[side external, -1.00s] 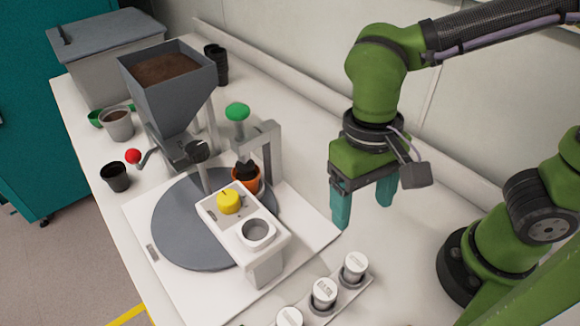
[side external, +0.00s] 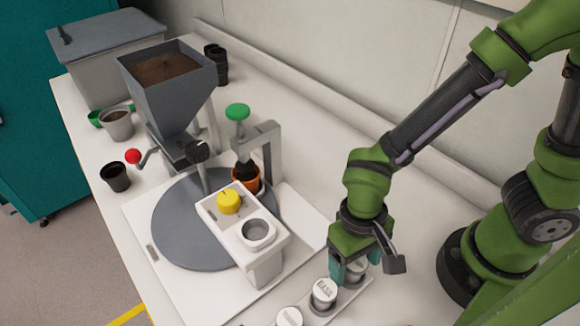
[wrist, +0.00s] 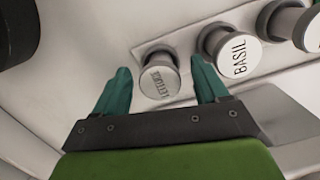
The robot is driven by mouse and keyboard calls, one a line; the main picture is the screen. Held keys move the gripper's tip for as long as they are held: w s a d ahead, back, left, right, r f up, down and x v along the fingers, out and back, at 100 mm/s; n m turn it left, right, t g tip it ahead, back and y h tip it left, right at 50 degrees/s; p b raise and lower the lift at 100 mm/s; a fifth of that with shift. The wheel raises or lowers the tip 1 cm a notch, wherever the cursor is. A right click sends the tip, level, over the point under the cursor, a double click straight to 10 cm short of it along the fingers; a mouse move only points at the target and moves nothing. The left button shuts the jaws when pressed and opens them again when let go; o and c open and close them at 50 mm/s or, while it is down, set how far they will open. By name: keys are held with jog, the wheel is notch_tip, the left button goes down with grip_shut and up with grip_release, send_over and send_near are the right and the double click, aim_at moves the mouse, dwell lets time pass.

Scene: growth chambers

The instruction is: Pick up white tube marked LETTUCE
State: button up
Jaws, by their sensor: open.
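The white tube marked LETTUCE (wrist: 160,80) stands upright at the end of a tube rack, its label readable upside down in the wrist view. In the side view the tube (side external: 357,269) is partly hidden by my gripper. My gripper (wrist: 162,78) is open, with one teal finger on each side of this tube in the wrist view. In the side view my gripper (side external: 355,272) is low over that end of the rack. I cannot tell whether the fingers touch the tube. The tube marked BASIL (wrist: 231,54) stands right beside it, close to one finger.
The rack (side external: 318,319) holds another white tube (side external: 289,317) at its near end. The bench behind my gripper is clear.

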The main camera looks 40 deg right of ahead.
jog(key=shift+f, duration=0.25)
jog(key=c, duration=1.1)
jog(key=shift+r, duration=0.15)
